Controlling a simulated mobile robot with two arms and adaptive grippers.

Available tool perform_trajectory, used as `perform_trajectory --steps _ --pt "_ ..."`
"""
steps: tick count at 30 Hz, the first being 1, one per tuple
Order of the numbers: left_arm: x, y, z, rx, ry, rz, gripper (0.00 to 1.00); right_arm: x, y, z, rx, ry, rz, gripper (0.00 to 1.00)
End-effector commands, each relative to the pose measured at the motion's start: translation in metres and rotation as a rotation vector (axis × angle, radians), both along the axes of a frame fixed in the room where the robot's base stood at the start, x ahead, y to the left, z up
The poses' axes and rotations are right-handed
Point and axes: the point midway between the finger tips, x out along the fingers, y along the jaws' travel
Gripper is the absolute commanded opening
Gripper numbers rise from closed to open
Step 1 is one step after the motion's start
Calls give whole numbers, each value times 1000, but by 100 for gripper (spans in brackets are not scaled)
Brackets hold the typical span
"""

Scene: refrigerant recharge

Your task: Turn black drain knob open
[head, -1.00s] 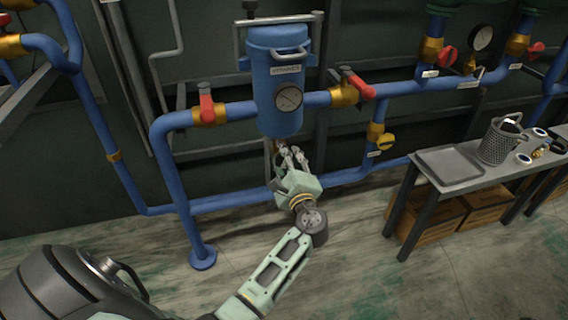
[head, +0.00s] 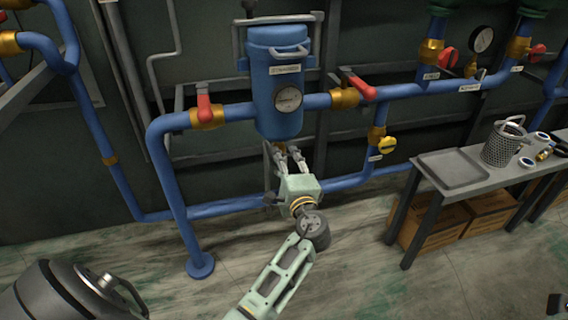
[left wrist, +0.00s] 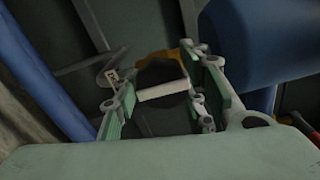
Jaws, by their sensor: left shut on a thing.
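The blue strainer (head: 284,85) with its round gauge stands upright in the pipe run in the head view. My left gripper (head: 289,157) reaches up to the fitting under its bottom. In the left wrist view the black drain knob (left wrist: 158,72), with a pale bar across it, sits between the fingers of my left gripper (left wrist: 162,98). The gripper is shut on the knob. In the head view the knob is hidden by the gripper, and its turn angle cannot be told. My right gripper is not in view.
Red-handled valves (head: 205,107) and (head: 360,87) flank the strainer on the blue pipe. A yellow-handled valve (head: 386,144) hangs at the right. A grey table (head: 430,197) with a tray (head: 452,168) and a perforated basket (head: 502,146) stands right. A dark tank (head: 60,292) is at lower left.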

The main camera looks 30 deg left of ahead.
Motion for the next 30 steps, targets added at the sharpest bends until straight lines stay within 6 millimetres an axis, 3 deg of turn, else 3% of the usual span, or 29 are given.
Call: perform_trajectory --steps 6,7,12,23,30 --pt "-3 2 -7 -10 10 10 13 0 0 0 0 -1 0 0" --pt "-3 2 -7 -10 10 10 42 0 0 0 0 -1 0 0" --pt "-3 2 -6 -7 9 9 56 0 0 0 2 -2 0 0" --pt "-3 -2 -3 -4 4 3 56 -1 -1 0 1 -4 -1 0" --pt "-29 -32 -4 -6 7 2 56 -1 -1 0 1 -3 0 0"
